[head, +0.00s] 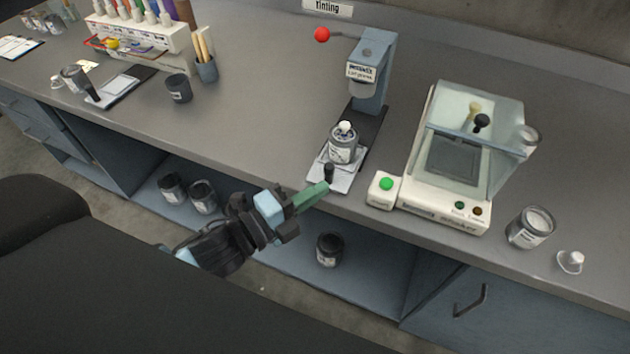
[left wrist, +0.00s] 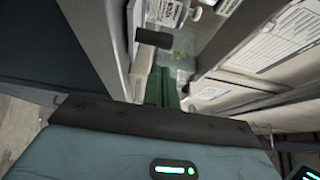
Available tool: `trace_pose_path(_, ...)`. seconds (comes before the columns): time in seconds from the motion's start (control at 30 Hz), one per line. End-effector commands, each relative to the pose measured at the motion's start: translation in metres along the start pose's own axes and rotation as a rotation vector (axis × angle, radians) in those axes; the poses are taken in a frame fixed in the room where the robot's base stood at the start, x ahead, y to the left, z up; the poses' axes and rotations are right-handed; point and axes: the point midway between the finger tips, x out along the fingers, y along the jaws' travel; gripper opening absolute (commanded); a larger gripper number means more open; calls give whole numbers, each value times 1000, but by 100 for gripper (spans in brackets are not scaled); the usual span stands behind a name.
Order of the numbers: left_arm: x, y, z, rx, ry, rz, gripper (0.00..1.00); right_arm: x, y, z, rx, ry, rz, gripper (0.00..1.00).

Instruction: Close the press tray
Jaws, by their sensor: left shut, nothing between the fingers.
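The press (head: 372,70) is a blue-grey stand with a red-knobbed lever, on a dark base. Its pale press tray (head: 343,184) sits at the front end of the base, near the bench edge, out from under the press head. A labelled can (head: 343,148) with a white top stands on the tray. A black handle (head: 329,172) stands up at the tray's front; it also shows in the left wrist view (left wrist: 153,38). My left gripper (head: 318,190) is shut and empty, its green fingertips just in front of the tray and handle. I cannot tell whether they touch.
A shaker box (head: 445,205) with a clear cover and a green button (head: 386,184) stands right of the tray. An open can (head: 530,227) is farther right. A dark cup (head: 179,88) stands to the left. The bench between cup and press is clear.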

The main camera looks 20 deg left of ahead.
Motion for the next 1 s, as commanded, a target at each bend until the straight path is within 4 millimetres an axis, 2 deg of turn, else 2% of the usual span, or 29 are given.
trace_pose_path(0.2,13,0,13,1,0,0,0,-2,0,-2,-1,2,1,36)
trace_pose_path(0.63,15,0,15,-1,1,0,0,-2,1,-1,-1,1,1,36)
trace_pose_path(1.0,45,0,32,0,1,0,0,-5,1,-9,-4,13,3,36)
